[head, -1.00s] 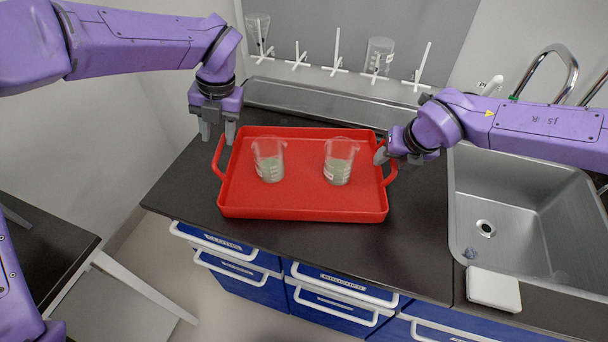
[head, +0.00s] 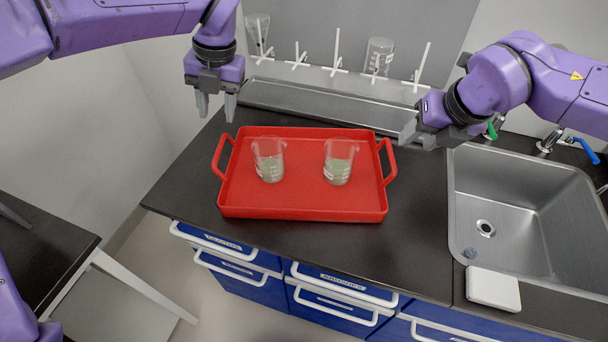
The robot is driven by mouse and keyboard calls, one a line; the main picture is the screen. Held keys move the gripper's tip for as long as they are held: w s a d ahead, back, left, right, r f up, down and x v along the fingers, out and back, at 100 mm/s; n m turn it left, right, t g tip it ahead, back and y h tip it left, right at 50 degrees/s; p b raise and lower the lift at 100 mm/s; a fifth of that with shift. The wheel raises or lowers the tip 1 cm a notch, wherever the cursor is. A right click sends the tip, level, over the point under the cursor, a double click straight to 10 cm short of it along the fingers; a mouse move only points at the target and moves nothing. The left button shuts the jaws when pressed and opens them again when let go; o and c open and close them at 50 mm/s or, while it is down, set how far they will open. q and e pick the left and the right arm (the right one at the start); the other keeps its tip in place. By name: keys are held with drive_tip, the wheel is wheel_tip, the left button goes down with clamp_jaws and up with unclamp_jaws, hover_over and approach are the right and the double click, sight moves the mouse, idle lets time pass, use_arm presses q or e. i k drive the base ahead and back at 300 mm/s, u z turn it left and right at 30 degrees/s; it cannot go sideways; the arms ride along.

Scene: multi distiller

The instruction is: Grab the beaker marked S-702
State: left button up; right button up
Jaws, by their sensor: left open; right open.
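Two clear beakers with a greenish-grey content stand upright in a red tray (head: 300,206) on the dark counter. One is the left beaker (head: 269,160), the other the right beaker (head: 339,161). Each has a white label, too small to read, so I cannot tell which is S-702. My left gripper (head: 216,108) is open and empty, above and behind the tray's left handle. My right gripper (head: 418,138) is open and empty, up and to the right of the tray's right handle (head: 389,163). Neither gripper touches a beaker.
A steel sink (head: 520,215) with a tap lies to the right. A white box (head: 493,289) sits at its front edge. Behind the tray are a metal trough (head: 310,105), white pegs and glassware (head: 379,55) on the rack. Blue drawers (head: 240,262) are below the counter.

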sight(268, 149)
drive_tip(key=k, duration=1)
